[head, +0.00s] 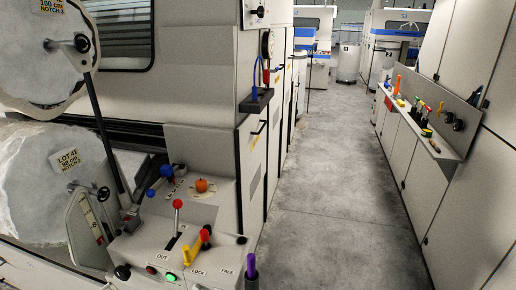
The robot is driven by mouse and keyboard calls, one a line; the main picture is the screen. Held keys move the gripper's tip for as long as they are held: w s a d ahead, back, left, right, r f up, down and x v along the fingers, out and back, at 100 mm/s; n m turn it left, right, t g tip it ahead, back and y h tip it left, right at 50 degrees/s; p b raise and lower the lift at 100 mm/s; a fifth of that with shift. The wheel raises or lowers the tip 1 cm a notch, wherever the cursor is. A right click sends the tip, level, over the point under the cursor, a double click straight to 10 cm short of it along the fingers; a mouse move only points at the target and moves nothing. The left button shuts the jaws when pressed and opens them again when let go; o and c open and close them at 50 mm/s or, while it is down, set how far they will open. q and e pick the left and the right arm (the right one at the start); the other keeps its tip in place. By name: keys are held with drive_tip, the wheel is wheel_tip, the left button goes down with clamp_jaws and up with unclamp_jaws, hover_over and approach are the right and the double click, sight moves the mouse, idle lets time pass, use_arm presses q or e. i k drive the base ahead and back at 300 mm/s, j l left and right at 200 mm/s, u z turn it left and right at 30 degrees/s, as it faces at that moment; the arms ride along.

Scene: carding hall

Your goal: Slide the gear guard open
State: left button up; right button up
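I cannot tell for sure which part is the gear guard. The pale side of the carding machine (203,148) at the left has a narrow end panel (252,165) with dark handles facing the aisle. A control console (212,215) juts out at the lower left. Neither of my grippers shows in the head view.
Two large white lap rolls (52,185) with tags stand at the far left. A shelf (412,122) with coloured-handled tools runs along the cabinets (445,210) at the right. The grey floor aisle (325,200) between is clear. A purple-topped handle (250,272) stands at the bottom edge.

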sight(253, 131)
drive_tip(key=i+l+u, duration=0.2)
drive_tip(key=i+l, duration=0.45)
drive_tip(key=i+l+u, duration=0.2)
drive_tip(key=i+l, duration=0.4)
drive_tip(key=l, duration=0.1)
